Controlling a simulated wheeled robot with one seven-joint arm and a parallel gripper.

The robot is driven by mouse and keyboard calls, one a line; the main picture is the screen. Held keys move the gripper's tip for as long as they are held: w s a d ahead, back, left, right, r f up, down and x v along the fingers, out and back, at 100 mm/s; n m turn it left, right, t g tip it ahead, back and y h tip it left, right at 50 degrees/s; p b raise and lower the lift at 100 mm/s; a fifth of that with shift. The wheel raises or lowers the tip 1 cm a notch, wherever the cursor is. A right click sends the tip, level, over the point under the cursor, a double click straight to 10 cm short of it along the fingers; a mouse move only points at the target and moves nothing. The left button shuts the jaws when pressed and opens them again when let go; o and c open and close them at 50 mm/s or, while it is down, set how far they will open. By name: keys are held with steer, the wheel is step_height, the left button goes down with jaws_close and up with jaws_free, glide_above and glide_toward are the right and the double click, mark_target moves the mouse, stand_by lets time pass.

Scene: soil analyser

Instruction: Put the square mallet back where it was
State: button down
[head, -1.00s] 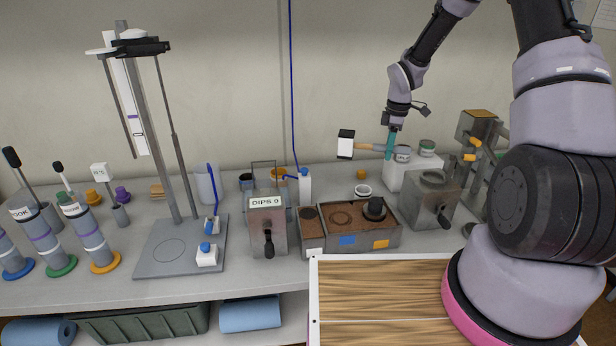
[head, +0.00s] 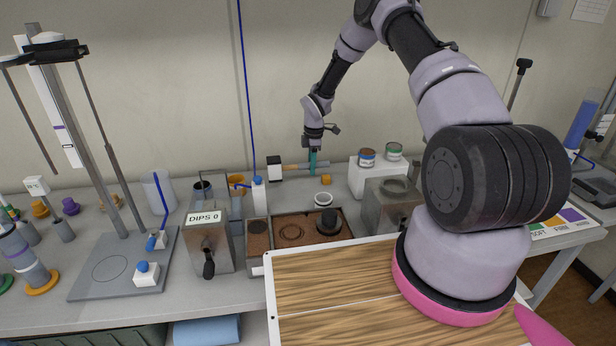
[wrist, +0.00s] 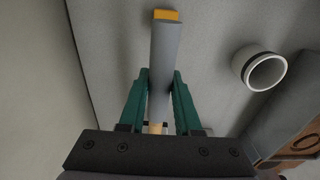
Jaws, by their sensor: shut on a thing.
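The square mallet has a blocky head with white and black faces (head: 274,168) in the head view. Its handle (head: 293,166) runs right from the head, wooden first, then grey. My gripper (head: 312,160) is shut on the handle, its teal fingers pointing down, near the wall at the back of the bench. The mallet lies about level. In the wrist view my green fingers (wrist: 160,88) clasp the grey handle (wrist: 165,60), with a bit of wood below them. Whether the mallet touches the bench cannot be told.
A small orange block (head: 326,180) is just below the handle's end. A white ring (head: 323,199) lies in front of it. A white block (head: 366,182) with two tins stands right. A white bottle (head: 259,198) and soil tray (head: 345,240) are left and in front.

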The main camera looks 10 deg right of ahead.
steer(key=shift+f, duration=1.9)
steer(key=c, duration=0.6)
jaws_free()
steer(key=shift+f, duration=0.1)
